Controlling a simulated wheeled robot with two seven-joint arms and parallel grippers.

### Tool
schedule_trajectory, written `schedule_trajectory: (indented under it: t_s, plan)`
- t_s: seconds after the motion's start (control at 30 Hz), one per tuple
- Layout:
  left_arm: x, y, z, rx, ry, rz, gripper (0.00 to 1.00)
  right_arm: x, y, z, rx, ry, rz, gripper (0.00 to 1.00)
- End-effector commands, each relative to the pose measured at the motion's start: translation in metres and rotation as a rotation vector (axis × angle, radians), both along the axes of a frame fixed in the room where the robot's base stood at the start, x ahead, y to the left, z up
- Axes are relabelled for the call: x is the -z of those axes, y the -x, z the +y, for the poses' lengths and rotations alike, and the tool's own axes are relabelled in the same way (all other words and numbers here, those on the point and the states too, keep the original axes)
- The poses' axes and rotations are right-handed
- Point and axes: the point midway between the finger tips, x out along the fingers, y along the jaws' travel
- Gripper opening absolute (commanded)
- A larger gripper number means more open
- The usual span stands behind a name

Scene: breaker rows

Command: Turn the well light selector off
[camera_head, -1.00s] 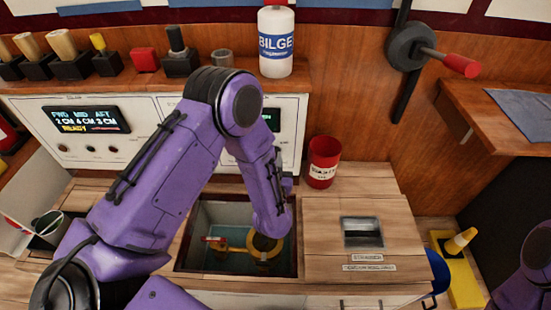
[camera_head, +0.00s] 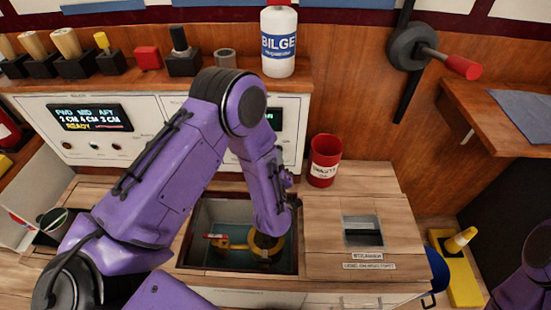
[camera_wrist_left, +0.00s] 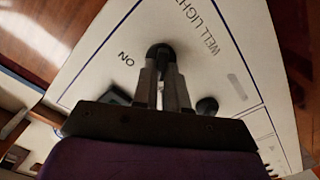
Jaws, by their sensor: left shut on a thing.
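The well light selector (camera_wrist_left: 159,51) is a black knob on a white panel (camera_wrist_left: 105,62) with a blue border line. The words "WELL LIGHT" and "ON" are printed beside it in the left wrist view. My left gripper (camera_wrist_left: 165,72) is shut on the knob, with its two dark fingers reaching it from below in that view. The fingers hide part of the knob, and I cannot tell which way it points. In the head view my purple left arm covers the gripper and the selector. My right gripper is not in view; only part of my right arm shows at the lower right.
Below my left forearm is an open well (camera_head: 206,225) with a yellow fitting (camera_head: 233,245) inside. A red can (camera_head: 323,160) stands right of the forearm. A bilge bottle (camera_head: 278,45) stands on the shelf above. A lever with a red handle (camera_head: 461,66) juts from the wall.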

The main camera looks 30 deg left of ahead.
Motion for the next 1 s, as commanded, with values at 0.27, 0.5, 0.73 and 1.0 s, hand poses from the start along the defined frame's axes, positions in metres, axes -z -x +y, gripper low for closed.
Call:
schedule_trajectory:
  t_s: [0.27,0.5,0.73,1.0]
  plan:
    - [0.0017,0.0008,-0.0013,0.004,0.048,-0.017,0.00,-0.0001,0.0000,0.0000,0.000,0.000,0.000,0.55]
    - [0.0019,0.0010,-0.0014,0.004,0.054,-0.020,0.00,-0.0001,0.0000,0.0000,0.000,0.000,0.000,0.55]
    - [0.0018,0.0009,-0.0013,0.004,0.052,-0.020,0.35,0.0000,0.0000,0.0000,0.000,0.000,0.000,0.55]
    - [0.0010,0.0006,-0.0006,0.002,0.051,-0.022,0.38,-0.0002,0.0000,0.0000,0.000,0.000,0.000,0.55]
